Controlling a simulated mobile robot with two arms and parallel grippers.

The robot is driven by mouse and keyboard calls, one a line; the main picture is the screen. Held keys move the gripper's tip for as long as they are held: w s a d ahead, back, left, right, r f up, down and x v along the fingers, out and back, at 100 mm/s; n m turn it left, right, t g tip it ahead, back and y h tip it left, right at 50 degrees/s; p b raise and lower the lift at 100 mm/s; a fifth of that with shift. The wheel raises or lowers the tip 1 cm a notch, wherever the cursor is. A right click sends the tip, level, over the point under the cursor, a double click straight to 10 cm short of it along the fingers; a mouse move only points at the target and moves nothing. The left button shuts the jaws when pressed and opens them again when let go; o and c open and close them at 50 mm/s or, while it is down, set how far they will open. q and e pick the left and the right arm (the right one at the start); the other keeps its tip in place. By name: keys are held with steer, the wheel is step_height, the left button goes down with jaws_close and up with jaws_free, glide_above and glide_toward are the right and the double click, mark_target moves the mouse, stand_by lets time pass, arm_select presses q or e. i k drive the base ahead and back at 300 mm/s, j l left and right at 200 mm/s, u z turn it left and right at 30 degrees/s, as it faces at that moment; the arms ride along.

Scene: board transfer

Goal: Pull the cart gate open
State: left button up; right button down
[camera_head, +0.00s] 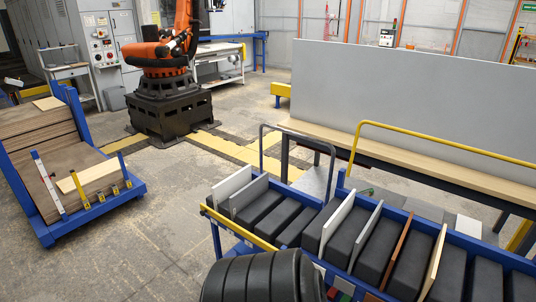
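A blue cart (340,262) stands in front of me at the lower right, holding black blocks with upright boards between them. A yellow bar (240,229) runs along its near left edge. A grey tube hoop (291,130) and a long yellow tube rail (440,146) rise at its far side. I cannot tell for sure which part is the gate, or whether it is open. The cart's lower front is partly hidden.
A blue cart (49,236) with stacked brown boards (45,135) stands at the left. An orange robot arm (160,55) on a black base stands behind. A long table (400,160) and grey panel (420,95) lie beyond the front cart. Floor between the carts is clear.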

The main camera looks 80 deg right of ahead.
mark_target(256, 240)
steer(key=z, duration=2.35)
steer(key=i+j+z, duration=0.2)
steer(key=i+z, duration=0.15)
steer(key=i+j+z, duration=0.35)
steer(key=i, duration=0.2)
steer(key=i+j+z, duration=0.3)
steer(key=i+j, duration=0.1)
